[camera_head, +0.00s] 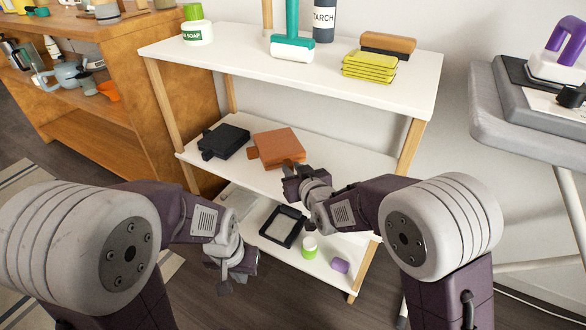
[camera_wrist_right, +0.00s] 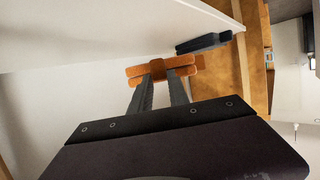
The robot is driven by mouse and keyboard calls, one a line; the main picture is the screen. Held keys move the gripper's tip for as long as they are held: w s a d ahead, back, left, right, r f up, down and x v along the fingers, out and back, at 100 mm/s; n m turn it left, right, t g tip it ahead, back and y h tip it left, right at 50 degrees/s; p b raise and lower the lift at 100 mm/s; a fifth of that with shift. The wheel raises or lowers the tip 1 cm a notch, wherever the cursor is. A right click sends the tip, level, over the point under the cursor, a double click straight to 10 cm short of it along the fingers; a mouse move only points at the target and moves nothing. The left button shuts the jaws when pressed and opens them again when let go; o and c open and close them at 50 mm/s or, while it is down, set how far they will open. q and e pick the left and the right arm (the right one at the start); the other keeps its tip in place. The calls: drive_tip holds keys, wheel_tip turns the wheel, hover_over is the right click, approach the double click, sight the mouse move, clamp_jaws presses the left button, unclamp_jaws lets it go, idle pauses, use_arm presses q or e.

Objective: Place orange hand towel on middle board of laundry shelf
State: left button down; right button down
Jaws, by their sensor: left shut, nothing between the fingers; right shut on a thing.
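The orange hand towel (camera_head: 278,147) is folded flat, with a small tab on its left side. It is at the middle board (camera_head: 231,165) of the laundry shelf, to the right of a folded black cloth (camera_head: 225,141). My right gripper (camera_head: 291,172) is shut on the towel's near right edge. The right wrist view shows the towel (camera_wrist_right: 150,70) between my fingertips (camera_wrist_right: 160,78). I cannot tell whether the towel rests fully on the board. My left gripper (camera_head: 224,287) is shut and empty, low in front of the shelf.
The top board (camera_head: 240,62) holds a soap tub (camera_head: 197,33), a teal-handled brush (camera_head: 292,40), a starch bottle (camera_head: 324,20) and yellow cloths (camera_head: 369,68). The lower board holds a dark tray (camera_head: 283,227), a green-and-white jar (camera_head: 309,247) and a purple item (camera_head: 340,265). An ironing board (camera_head: 500,118) stands right.

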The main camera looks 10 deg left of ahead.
drive_tip(key=shift+f+b, duration=1.9)
drive_tip(key=shift+f, duration=1.1)
drive_tip(key=c, duration=1.2)
unclamp_jaws()
drive_tip(key=shift+o, duration=0.2)
drive_tip(key=o, duration=0.3)
